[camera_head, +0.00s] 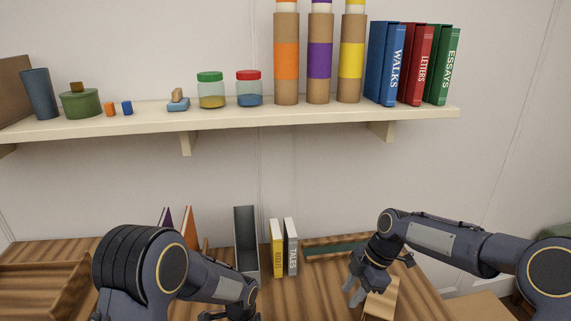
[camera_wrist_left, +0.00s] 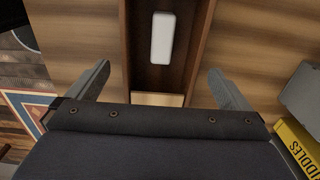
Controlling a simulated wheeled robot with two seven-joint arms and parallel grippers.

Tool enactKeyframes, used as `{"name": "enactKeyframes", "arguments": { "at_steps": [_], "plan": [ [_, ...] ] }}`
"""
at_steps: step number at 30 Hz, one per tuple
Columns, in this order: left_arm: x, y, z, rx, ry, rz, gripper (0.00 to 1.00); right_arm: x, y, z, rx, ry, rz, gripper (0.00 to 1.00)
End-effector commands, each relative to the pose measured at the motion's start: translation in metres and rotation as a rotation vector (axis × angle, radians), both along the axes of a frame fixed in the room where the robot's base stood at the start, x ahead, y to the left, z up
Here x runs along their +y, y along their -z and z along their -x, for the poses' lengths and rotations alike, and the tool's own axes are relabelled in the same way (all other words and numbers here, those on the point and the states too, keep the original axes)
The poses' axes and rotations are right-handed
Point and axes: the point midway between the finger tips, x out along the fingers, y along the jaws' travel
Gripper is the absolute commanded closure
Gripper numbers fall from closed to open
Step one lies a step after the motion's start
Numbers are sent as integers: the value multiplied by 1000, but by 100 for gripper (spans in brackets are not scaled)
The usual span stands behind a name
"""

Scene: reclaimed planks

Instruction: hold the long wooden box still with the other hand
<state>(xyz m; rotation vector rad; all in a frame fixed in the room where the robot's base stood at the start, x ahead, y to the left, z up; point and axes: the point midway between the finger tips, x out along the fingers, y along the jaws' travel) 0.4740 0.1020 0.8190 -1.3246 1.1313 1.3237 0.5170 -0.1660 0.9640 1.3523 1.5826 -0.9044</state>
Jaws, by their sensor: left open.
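In the left wrist view a long wooden box (camera_wrist_left: 196,45) with dark walls runs up the picture between my fingers. A white rounded block (camera_wrist_left: 163,38) lies inside it, with a pale wooden piece at its lower end. My left gripper (camera_wrist_left: 158,75) is open, one finger to each side of the box; I cannot tell whether they touch it. In the head view my left gripper is mostly cut off at the bottom edge. I cannot make out the long box in the head view.
A yellow book (camera_head: 277,248) and a grey book (camera_head: 290,247) stand behind my arms beside a grey open holder (camera_head: 246,236). A wooden tray (camera_head: 40,278) is at the left. The wall shelf (camera_head: 235,117) carries jars, tubes and books.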

Motion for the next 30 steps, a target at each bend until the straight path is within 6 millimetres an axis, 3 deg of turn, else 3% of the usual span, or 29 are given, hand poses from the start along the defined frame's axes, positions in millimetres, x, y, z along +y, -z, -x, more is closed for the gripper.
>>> {"name": "enactKeyframes", "arguments": {
  "at_steps": [1, 6, 22, 26, 30],
  "plan": [
    [0, -14, 0, -1, 0, 1, 0, 0, -10, 0, 0, 0, 0, 67],
    [0, -37, 0, -1, 0, 0, 0, 0, -24, 0, 0, 0, 0, 67],
    [0, -41, 0, 0, 0, 0, 0, 0, -24, 0, 0, 0, 0, 67],
    [0, -54, -1, -3, 0, 2, 0, 0, -24, 0, 0, 0, 0, 67],
    [0, -82, -2, -5, 0, 2, 0, 0, -24, 0, 0, 0, 0, 67]
  ]
}}
